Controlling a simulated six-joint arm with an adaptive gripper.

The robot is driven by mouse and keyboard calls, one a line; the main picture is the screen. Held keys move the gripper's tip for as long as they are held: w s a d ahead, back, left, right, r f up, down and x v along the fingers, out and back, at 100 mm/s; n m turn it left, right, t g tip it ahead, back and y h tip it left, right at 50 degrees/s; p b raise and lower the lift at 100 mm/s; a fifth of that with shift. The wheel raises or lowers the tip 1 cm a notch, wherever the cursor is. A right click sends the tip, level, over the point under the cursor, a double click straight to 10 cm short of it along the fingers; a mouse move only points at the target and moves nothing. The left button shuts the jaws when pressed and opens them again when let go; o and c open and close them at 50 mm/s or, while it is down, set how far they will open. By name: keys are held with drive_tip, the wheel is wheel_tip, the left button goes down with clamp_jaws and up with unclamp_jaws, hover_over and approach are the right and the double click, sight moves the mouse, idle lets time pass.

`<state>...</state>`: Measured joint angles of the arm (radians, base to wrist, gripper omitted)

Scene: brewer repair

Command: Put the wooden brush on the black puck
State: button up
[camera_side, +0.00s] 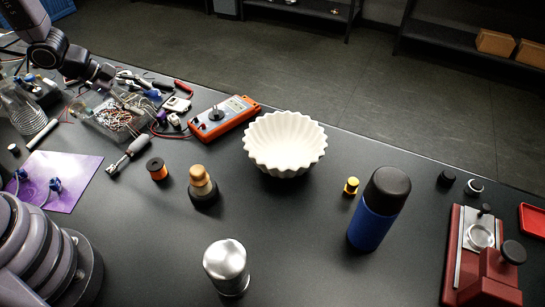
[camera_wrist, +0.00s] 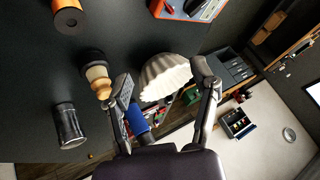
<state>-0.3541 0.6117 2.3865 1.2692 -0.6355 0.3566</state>
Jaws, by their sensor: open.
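The wooden brush (camera_side: 200,178), a rounded tan piece, stands upright at the middle left of the table in the side view. A round black piece (camera_side: 203,200) is directly under it; I cannot tell whether this is the puck or the brush's own base. In the wrist view the brush (camera_wrist: 99,82) and black piece (camera_wrist: 92,60) lie left of my left finger. A small black disc-like piece (camera_side: 446,178) sits at the far right in the side view.
The white fluted bowl (camera_side: 285,143) stands behind the brush, an orange spool (camera_side: 157,168) to its left, and a metal cylinder (camera_side: 227,268) in front. A blue flask (camera_side: 372,222) and red machine (camera_side: 490,275) stand right. Tools and an orange meter (camera_side: 225,117) crowd the back left.

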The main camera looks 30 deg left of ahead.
drive_tip(key=s+a+r+n+t+y, duration=0.1)
drive_tip(key=a+r+n+y, duration=0.15)
drive_tip(key=r, duration=0.35)
drive_tip(key=s+a+r+n+y, duration=0.1)
drive_tip(key=s+r+n+y, duration=0.15)
drive_tip(key=r, duration=0.35)
drive_tip(key=s+a+r+n+t+y, duration=0.1)
drive_tip(key=a+r+n+y, duration=0.15)
drive_tip(key=r, duration=0.35)
drive_tip(key=s+d+r+n+g+h, duration=0.1)
drive_tip(key=s+d+r+n, duration=0.2)
drive_tip(key=s, duration=0.6)
drive_tip(key=s+d+r+n+g+h, duration=0.1)
drive_tip(key=s+d+r+n, duration=0.2)
drive_tip(key=s, duration=0.5)
drive_tip(key=shift+s+d+n, duration=0.35)
drive_tip(key=shift+d+n, duration=0.4)
drive_tip(key=shift+d, duration=0.35)
